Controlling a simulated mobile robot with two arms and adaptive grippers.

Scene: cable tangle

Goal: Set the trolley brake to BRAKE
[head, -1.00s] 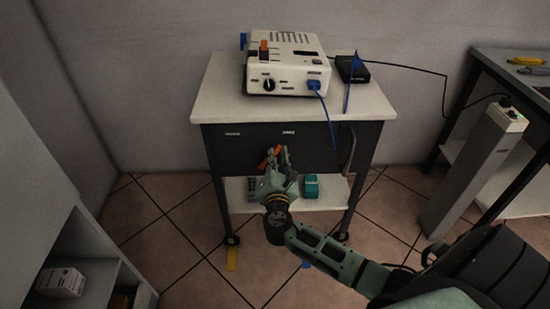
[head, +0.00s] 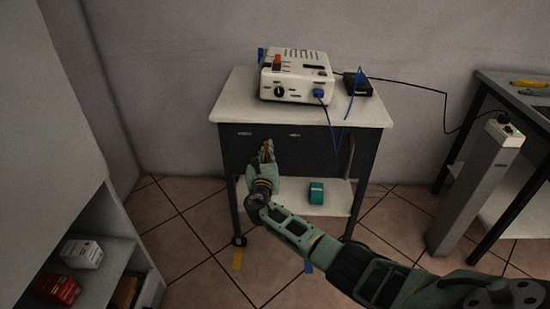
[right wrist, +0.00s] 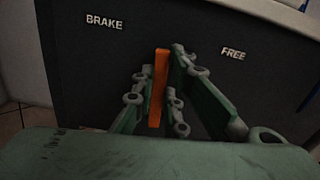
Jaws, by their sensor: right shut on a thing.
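The trolley (head: 228,108) has a dark front panel with two white labels. The BRAKE label (right wrist: 104,22) is on the left and the FREE label (right wrist: 233,56) on the right in the right wrist view. The orange brake lever (right wrist: 158,85) stands nearly upright between them, a little nearer BRAKE. My right gripper (right wrist: 154,100) is shut on the lever, with a finger on each side. In the head view the gripper (head: 267,152) is at the panel, and its fingers partly hide the lever. My left gripper is not in view.
A white device (head: 296,76) with a blue cable and a black box (head: 358,84) are on the trolley top. A teal object (head: 316,192) lies on its lower shelf. A grey post (head: 472,190) and a bench stand right. An open shelf unit is at left.

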